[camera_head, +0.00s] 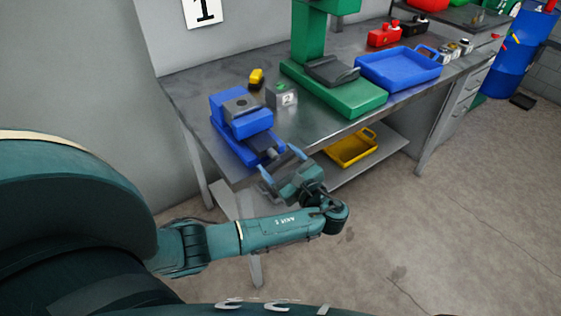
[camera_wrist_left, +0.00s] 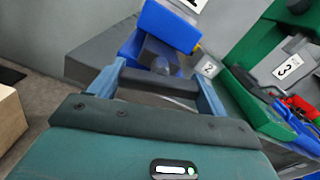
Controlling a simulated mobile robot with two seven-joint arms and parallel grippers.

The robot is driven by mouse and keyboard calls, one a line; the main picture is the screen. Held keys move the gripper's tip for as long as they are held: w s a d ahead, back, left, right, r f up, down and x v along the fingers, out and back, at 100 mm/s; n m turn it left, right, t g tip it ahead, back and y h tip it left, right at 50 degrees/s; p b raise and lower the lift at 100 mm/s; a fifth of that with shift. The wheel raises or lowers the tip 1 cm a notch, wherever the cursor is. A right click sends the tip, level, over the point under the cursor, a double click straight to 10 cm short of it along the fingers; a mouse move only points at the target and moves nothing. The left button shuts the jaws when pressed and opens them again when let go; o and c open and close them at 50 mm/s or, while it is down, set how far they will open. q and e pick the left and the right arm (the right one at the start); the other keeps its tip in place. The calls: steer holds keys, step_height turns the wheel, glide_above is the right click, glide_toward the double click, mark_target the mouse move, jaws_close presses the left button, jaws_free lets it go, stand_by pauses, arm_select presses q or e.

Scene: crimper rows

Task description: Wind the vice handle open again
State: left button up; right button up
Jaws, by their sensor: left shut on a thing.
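The blue vice (camera_head: 240,112) stands on the near left corner of the grey workbench. Its blue body also shows at the top of the left wrist view (camera_wrist_left: 170,24), with a grey round screw end (camera_wrist_left: 160,66) facing me. My left gripper (camera_head: 281,167) is at the front of the vice, just off the bench edge. In the left wrist view its two blue-grey fingers (camera_wrist_left: 160,72) stand either side of a dark bar, which looks like the vice handle (camera_wrist_left: 158,88). The gripper is shut on it. In the head view the gripper mostly hides the handle. My right gripper is out of view.
A small grey block marked 2 (camera_head: 283,95) and a yellow item (camera_head: 257,79) stand behind the vice. A green press (camera_head: 345,95) and a blue tray (camera_head: 400,68) are to the right. A yellow tray (camera_head: 351,148) sits on the lower shelf. The floor in front is clear.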

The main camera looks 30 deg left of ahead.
arm_select(q)
steer(key=shift+n, duration=0.3)
